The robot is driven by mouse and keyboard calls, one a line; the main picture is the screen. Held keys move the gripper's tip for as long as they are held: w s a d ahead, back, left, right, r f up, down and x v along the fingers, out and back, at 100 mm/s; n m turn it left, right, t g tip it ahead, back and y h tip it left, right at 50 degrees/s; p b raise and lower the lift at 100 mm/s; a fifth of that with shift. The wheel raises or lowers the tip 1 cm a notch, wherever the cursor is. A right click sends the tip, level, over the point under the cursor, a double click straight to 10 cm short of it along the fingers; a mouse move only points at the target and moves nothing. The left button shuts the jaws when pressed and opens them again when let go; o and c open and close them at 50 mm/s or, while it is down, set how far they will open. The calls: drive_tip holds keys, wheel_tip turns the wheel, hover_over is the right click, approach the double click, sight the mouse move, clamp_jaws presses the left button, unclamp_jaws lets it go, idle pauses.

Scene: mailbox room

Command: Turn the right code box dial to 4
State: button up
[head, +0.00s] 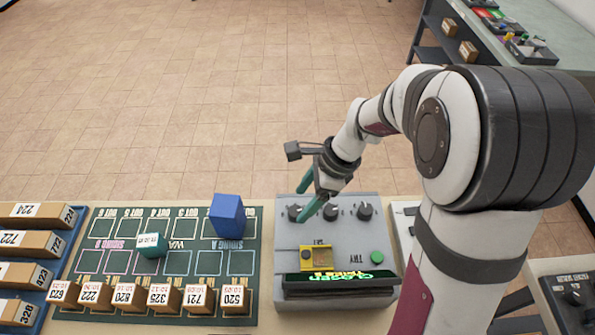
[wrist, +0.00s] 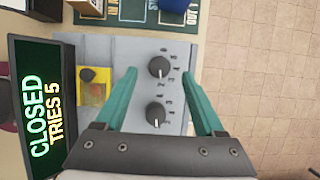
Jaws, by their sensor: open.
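The grey code box (head: 340,235) has three black dials in a row on its top. The head view shows the leftmost dial (head: 295,212), the middle dial (head: 331,212) and the rightmost dial (head: 365,211). My gripper (head: 299,205) is open at the leftmost one. In the wrist view my teal fingertips (wrist: 160,72) stand apart on either side of the upper dial (wrist: 159,67), with gaps showing. Its white mark points down the picture. The lower dial (wrist: 156,113) also has its mark down. The small numbers are hard to read.
The box's screen (wrist: 37,108) reads CLOSED, TRIES 5. A yellow part (head: 316,257) and a green button (head: 377,257) sit near it. A dark green mat (head: 185,250) with a blue block (head: 227,216), a teal cube (head: 151,245) and small boxes lies left.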

sight(296, 210)
drive_tip(key=shift+x, duration=1.75)
clamp_jaws()
